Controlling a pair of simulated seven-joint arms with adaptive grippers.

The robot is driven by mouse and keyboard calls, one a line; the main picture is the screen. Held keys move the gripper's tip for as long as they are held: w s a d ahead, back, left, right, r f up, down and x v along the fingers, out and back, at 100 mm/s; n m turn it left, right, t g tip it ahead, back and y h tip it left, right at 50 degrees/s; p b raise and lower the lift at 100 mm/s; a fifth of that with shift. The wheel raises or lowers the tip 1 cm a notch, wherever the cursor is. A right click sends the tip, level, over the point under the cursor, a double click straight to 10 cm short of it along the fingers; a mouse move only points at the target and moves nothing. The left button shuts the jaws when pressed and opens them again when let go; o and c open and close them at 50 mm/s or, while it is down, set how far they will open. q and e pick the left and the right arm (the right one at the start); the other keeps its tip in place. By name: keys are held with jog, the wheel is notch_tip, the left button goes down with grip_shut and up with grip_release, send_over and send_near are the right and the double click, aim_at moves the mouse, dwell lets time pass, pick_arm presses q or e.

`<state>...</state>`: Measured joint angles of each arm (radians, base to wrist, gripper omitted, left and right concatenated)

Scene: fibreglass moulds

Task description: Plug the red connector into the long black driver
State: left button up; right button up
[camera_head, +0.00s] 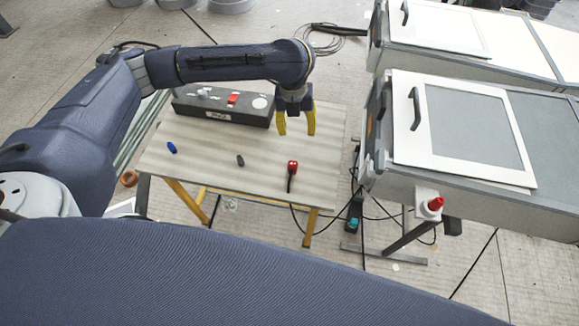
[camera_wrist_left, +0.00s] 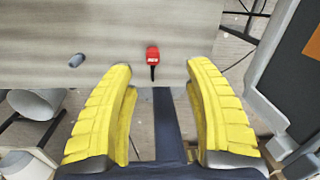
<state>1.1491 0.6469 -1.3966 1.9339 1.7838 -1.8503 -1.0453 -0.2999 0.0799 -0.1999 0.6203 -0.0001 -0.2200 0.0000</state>
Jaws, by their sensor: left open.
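The long black driver (camera_head: 222,107) lies along the table's back edge, with a red part, a white round mark and a small pale part on top. My left gripper (camera_head: 296,130) is open and empty, its yellow fingers pointing down above the table, behind the connector. My right gripper is not in view.
A blue piece (camera_head: 171,147) and a small dark piece (camera_head: 240,160) lie on the table (camera_head: 205,180); a grey-blue piece (camera_wrist_left: 76,60) shows in the left wrist view. White-lidded grey cabinets (camera_head: 465,130) stand close on the right. Cables hang below the table's front edge.

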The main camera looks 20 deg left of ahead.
aim_at(293, 163)
pick_arm(q)
jog(key=shift+s+a+r+m+g+y, duration=0.1)
jog(key=shift+s+r+m+g+y, duration=0.1)
jog(key=shift+s+m, duration=0.45)
jog(key=shift+s+r+m+g+y, duration=0.1)
jog(key=shift+s+m+y, duration=0.15)
jog(key=shift+s, duration=0.7)
jog(key=shift+f, duration=0.1)
notch_tip(293, 163, down, 12)
jog(key=shift+f, duration=0.1)
jog(key=shift+s+f, duration=0.15)
jog(key=shift+f, duration=2.4)
grip_shut()
